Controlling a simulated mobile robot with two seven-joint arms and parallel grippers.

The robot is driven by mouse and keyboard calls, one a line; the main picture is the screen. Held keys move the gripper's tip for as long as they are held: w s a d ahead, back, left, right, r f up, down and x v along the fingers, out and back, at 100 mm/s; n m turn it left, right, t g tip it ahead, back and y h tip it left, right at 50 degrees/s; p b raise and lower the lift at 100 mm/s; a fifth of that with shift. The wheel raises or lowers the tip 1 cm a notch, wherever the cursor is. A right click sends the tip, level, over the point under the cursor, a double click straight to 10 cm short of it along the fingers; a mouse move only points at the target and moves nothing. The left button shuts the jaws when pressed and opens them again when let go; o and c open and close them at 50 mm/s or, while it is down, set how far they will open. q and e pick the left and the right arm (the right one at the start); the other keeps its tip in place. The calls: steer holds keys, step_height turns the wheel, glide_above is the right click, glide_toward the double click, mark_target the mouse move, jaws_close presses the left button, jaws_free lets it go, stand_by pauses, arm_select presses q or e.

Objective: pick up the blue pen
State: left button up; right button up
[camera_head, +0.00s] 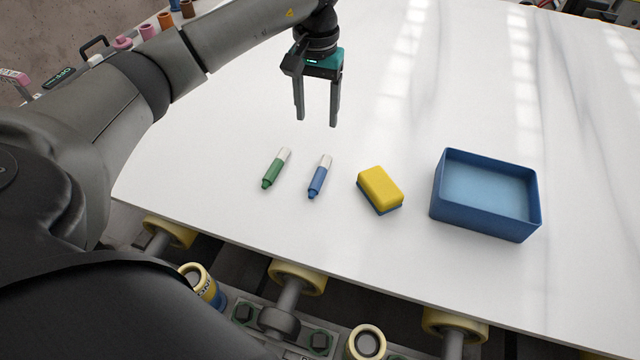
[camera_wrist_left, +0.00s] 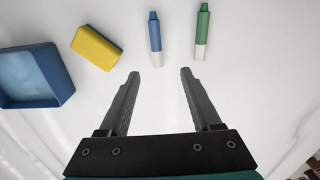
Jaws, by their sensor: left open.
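The blue pen (camera_head: 319,178) lies on the white slab, with a blue body and a white end. It also shows in the left wrist view (camera_wrist_left: 155,38), ahead of the fingertips and between their lines. My left gripper (camera_head: 317,122) is open and empty above the slab, farther back than the pen. It also shows in the left wrist view (camera_wrist_left: 160,74), fingers apart. A green pen (camera_head: 275,170) lies to the left of the blue pen, apart from it; in the left wrist view the green pen (camera_wrist_left: 202,32) is on the right. My right gripper is not in view.
A yellow and blue sponge (camera_head: 380,188) lies right of the blue pen. A blue open box (camera_head: 486,229) stands farther right and looks empty. The white slab (camera_head: 440,100) is clear behind them. Its front edge borders yellow rollers (camera_head: 297,277).

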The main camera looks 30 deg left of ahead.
arm_select(q)
steer(key=b, duration=0.1)
glide_above(321, 169)
steer(key=f, duration=1)
steer(key=shift+s+a, duration=0.2)
steer(key=shift+a, duration=0.15)
steer(key=f, duration=0.3)
steer(key=f+b, duration=0.1)
steer(key=shift+w+d+f, duration=0.15)
steer(key=shift+d+f, duration=0.25)
steer(key=shift+f, duration=0.35)
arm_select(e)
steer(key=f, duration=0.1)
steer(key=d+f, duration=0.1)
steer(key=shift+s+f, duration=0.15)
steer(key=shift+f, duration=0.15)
arm_select(q)
steer(key=shift+c, duration=1.4)
jaws_close()
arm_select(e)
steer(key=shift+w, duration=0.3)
